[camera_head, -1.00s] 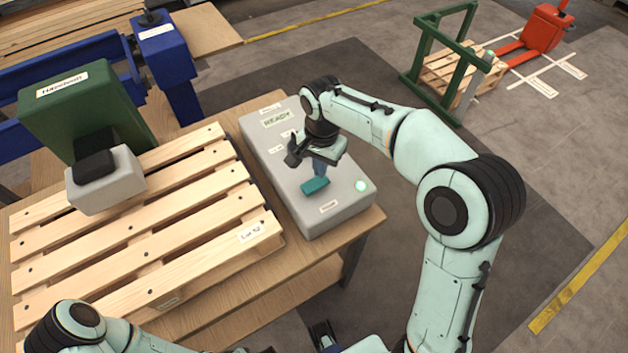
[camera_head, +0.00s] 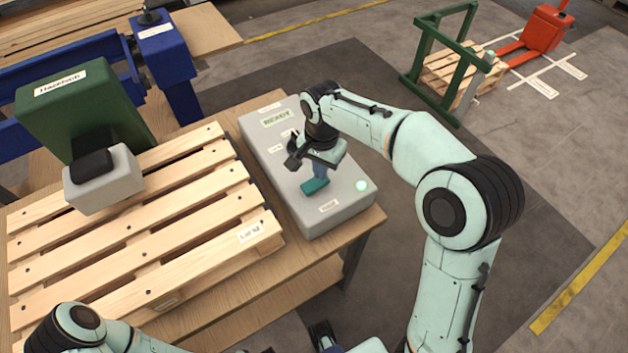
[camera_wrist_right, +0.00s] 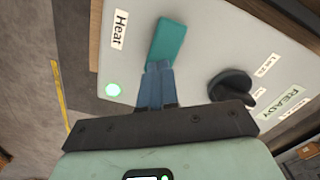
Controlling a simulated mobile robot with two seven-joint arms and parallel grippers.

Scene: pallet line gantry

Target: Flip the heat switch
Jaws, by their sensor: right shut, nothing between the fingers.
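The heat switch is a teal rocker or paddle (camera_head: 314,186) on top of a grey control box (camera_head: 348,210). In the right wrist view the teal switch (camera_wrist_right: 167,40) sits beside a white label reading "Heat" (camera_wrist_right: 119,30). My right gripper (camera_head: 320,176) is over the box with its blue fingers shut and empty. In the wrist view its fingertips (camera_wrist_right: 158,66) are at the near end of the switch; they look to be touching it, but contact is hard to confirm. A green lamp (camera_head: 361,186) glows near the box's corner.
A black knob (camera_wrist_right: 232,88) and a "READY" display (camera_wrist_right: 292,102) are also on the box. A wooden pallet (camera_head: 150,225) lies on the table to the left, under a green press head (camera_head: 75,110) with a grey block. Open floor lies to the right.

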